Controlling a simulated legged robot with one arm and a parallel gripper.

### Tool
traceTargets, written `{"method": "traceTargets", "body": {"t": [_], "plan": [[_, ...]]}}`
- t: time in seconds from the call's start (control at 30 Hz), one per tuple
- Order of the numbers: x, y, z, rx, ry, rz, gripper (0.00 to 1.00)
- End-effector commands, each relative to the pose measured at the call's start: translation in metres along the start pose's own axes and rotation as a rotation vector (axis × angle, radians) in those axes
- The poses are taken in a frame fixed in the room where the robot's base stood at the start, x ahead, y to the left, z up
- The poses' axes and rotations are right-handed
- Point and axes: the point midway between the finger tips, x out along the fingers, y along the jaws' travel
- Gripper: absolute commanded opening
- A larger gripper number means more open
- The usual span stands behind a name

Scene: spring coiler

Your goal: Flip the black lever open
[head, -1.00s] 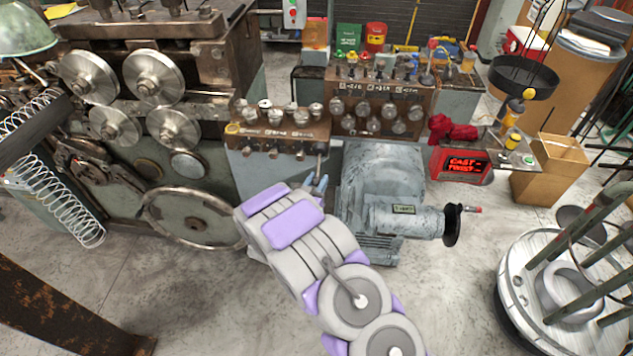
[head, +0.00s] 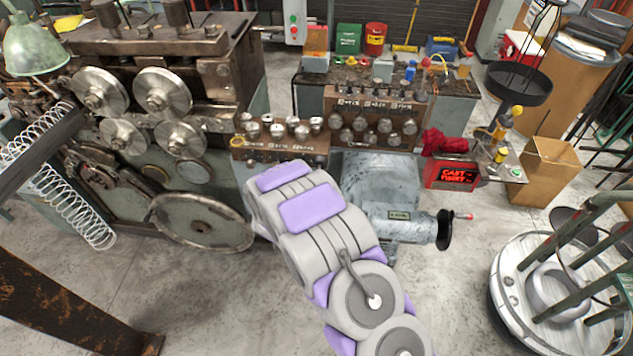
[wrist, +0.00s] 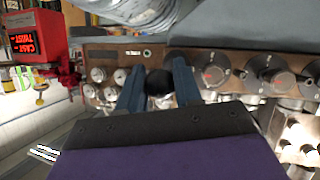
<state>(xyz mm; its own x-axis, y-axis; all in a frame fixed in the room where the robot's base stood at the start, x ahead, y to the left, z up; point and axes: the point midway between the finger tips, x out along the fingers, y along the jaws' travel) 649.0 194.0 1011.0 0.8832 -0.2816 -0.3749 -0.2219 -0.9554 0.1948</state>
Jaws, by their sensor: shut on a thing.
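In the wrist view, the two blue fingers of my gripper (wrist: 158,76) are shut on the round black knob of the black lever (wrist: 159,84). The rest of the lever is hidden behind the fingers and the gripper body. A brown panel with dials (wrist: 235,73) lies right behind the knob. In the head view, my arm reaches up to the brown control panel (head: 280,143), and it hides both the fingertips and the lever. I cannot tell the lever's angle.
A grey motor housing (head: 380,180) stands just right of my arm. A red lit sign box (head: 451,175) sits farther right. A round white base with green posts (head: 530,300) stands front right. Floor between is clear.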

Motion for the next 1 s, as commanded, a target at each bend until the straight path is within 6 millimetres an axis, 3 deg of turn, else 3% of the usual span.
{"method": "traceTargets", "body": {"t": [0.03, 0.23, 1.0], "plan": [[-0.003, 0.001, -0.012, -0.003, -0.014, -0.004, 0.0], [-0.006, 0.001, -0.022, -0.026, -0.097, -0.015, 0.0], [-0.013, 0.006, -0.04, -0.091, -0.342, -0.04, 0.0]]}}
